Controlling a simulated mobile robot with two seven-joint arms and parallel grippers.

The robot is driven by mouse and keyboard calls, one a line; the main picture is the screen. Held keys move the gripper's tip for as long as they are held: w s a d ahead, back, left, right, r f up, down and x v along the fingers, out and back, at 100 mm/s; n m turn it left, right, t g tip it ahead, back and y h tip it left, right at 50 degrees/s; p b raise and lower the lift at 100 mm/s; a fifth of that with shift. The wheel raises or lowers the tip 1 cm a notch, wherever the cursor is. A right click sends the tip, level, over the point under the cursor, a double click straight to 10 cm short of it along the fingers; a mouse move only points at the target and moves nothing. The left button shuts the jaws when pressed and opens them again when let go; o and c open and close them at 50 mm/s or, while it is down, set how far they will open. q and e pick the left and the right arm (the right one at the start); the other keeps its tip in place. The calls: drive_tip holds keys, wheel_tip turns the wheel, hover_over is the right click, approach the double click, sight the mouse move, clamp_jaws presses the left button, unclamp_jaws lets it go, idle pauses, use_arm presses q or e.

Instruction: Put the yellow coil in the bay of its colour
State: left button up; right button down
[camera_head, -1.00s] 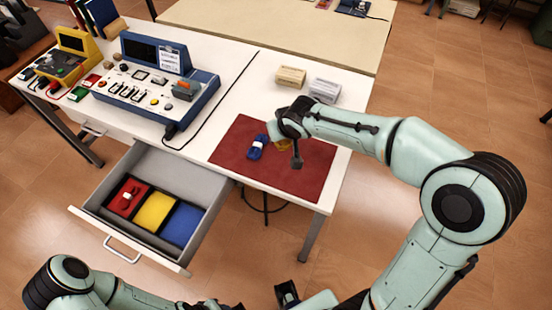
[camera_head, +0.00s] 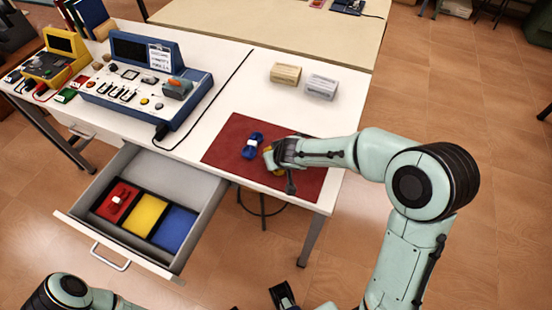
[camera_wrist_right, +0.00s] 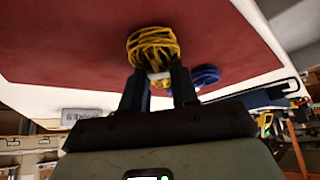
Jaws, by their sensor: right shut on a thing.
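The yellow coil (camera_wrist_right: 153,47) is between the fingertips of my right gripper (camera_wrist_right: 160,78), which is shut on it. In the head view the coil (camera_head: 268,158) shows as a small yellow patch beside the right gripper (camera_head: 275,158), mostly hidden by it, over the red mat (camera_head: 228,150). I cannot tell whether the coil touches the mat. The yellow bay (camera_head: 145,215) is the middle one in the open drawer (camera_head: 195,172), empty, between the red bay (camera_head: 101,210) holding a red coil (camera_head: 117,200) and the empty blue bay (camera_head: 174,228). My left gripper is not clearly seen.
A blue coil (camera_head: 253,145) lies on the mat, just left of the right gripper. A blue instrument panel (camera_head: 135,92) stands behind the drawer. Two small boxes, one tan (camera_head: 286,74) and one grey (camera_head: 321,87), stand at the back right. The white table between panel and mat is mostly clear.

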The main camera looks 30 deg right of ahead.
drive_tip(key=shift+f+b, duration=0.2)
drive_tip(key=shift+b, duration=0.1)
drive_tip(key=c, duration=0.9)
unclamp_jaws()
drive_tip(key=shift+r, duration=0.1)
drive_tip(key=shift+o, duration=0.2)
